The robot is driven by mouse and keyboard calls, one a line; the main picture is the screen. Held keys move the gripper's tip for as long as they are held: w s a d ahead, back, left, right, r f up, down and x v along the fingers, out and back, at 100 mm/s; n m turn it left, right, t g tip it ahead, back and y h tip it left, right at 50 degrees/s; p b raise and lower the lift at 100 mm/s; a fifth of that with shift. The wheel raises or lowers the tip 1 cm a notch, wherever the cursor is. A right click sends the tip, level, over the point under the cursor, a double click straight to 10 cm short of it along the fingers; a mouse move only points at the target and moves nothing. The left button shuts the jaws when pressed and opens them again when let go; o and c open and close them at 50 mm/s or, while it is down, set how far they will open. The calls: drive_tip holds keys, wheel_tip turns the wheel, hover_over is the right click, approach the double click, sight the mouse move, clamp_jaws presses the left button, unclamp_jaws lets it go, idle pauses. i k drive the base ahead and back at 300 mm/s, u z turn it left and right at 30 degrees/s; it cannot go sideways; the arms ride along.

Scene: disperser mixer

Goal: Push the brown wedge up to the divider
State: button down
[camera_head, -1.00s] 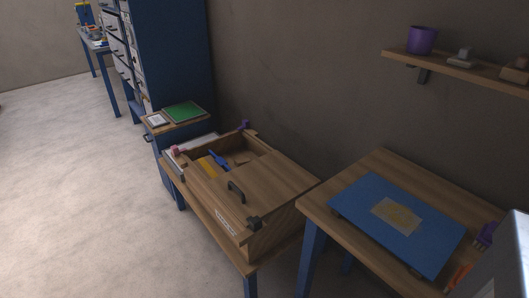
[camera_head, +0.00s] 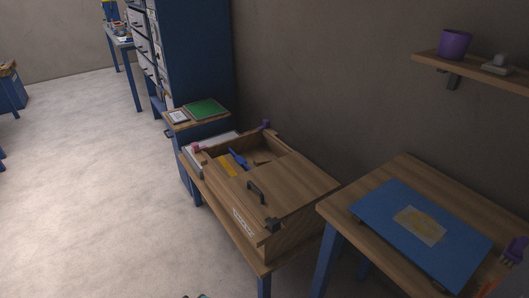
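A wooden box (camera_head: 290,185) with a partly open top stands on a low wooden table. In its opening I see a blue tool-like piece (camera_head: 238,158) and a yellow piece (camera_head: 227,166). A small brown piece (camera_head: 262,162) lies at the right of the opening; it may be the brown wedge, but it is too small to tell. I cannot make out a divider for certain.
A black handle (camera_head: 257,191) stands up from the box's lid. A table at the right holds a blue board (camera_head: 385,215). A shelf (camera_head: 478,73) carries a purple pot (camera_head: 455,44). A blue cabinet (camera_head: 195,50) stands behind.

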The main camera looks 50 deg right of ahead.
sight(258, 162)
drive_tip(key=i, duration=0.95)
drive_tip(key=z, duration=0.05)
